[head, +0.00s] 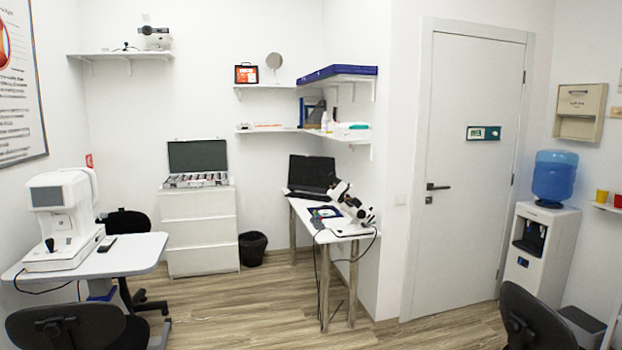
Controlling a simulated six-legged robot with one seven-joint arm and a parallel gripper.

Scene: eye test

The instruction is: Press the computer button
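A black laptop computer (311,173) stands open on the far end of a narrow white desk (322,232) against the right-hand wall corner. Its dark screen faces the room. Its keyboard part is a thin dark strip at this distance, and no separate button can be made out. A white and black optical instrument (347,205) stands on the nearer end of the desk, right of the laptop. My gripper is not in view.
Wooden floor (270,305) is open before the desk. A white table (130,252) with an eye-test machine (62,215) stands left. Dark chairs (540,322) are at lower right and left. A black bin (253,247) stands left of the desk. A closed door (470,230) is right.

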